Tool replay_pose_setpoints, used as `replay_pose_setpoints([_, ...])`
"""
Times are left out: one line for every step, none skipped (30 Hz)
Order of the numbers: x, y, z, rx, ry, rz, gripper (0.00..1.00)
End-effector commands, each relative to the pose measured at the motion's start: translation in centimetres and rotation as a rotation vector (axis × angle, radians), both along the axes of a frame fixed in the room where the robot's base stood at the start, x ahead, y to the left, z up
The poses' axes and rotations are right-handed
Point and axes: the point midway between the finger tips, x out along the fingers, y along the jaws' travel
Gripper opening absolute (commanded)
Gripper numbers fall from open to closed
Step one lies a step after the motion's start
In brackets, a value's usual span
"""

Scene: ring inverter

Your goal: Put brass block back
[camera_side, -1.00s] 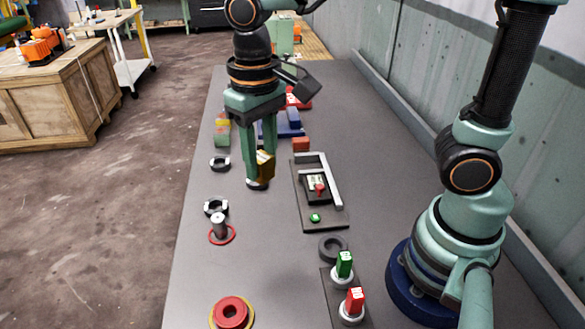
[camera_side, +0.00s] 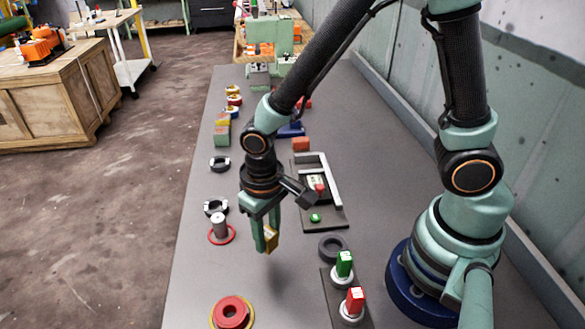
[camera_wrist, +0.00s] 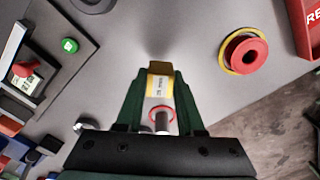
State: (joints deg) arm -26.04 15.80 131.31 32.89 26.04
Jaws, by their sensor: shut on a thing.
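The brass block (camera_side: 271,238) is a yellow-gold piece held between the fingers of my gripper (camera_side: 266,240). In the wrist view the block (camera_wrist: 159,84) has a pale label with small dark print, too small to read. My gripper (camera_wrist: 160,92) is shut on it, with one green finger on each side. In the side view the gripper points down and holds the block above the grey table (camera_side: 200,270), apart from the surface, to the right of the metal post in the red ring.
The metal post (camera_side: 219,224) stands in a red ring. A red disc on a yellow ring (camera_side: 232,313) lies at the front. Green (camera_side: 344,264) and red (camera_side: 355,301) knobs stand on a dark plate. A fixture with a green button (camera_side: 315,217) lies behind. The middle front is clear.

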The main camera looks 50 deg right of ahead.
Motion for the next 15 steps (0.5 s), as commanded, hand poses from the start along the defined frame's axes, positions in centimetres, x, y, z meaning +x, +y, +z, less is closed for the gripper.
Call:
replay_pose_setpoints([0.0,0.0,-0.2,0.0,0.0,0.0,0.0])
replay_pose_setpoints([0.0,0.0,-0.4,0.0,0.0,0.0,0.0])
replay_pose_setpoints([0.0,0.0,-0.8,-0.001,0.001,0.0,0.0])
replay_pose_setpoints([-0.1,0.0,-1.2,-0.001,0.003,0.0,0.0])
replay_pose_setpoints([-0.1,0.0,-1.6,-0.001,0.002,0.0,0.0])
replay_pose_setpoints([-0.1,0.0,-2.1,-0.002,0.004,0.0,0.0])
replay_pose_setpoints([0.0,0.0,-2.5,-0.001,0.003,0.0,0.0])
replay_pose_setpoints([-0.1,0.0,-2.8,-0.002,0.003,0.0,0.0])
replay_pose_setpoints([0.0,0.0,-3.2,-0.001,0.002,0.0,0.0])
replay_pose_setpoints([0.0,0.0,-3.5,-0.001,0.002,0.0,0.0])
replay_pose_setpoints([0.0,0.0,-3.7,-0.001,0.002,0.0,0.0])
replay_pose_setpoints([0.0,0.0,-3.9,0.0,0.001,0.0,0.0])
replay_pose_setpoints([0.0,0.0,-3.9,0.0,-0.001,0.0,0.0])
replay_pose_setpoints([0.0,0.0,-3.9,0.001,-0.001,0.0,0.0])
replay_pose_setpoints([0.0,0.0,-4.0,0.001,-0.002,0.0,0.0])
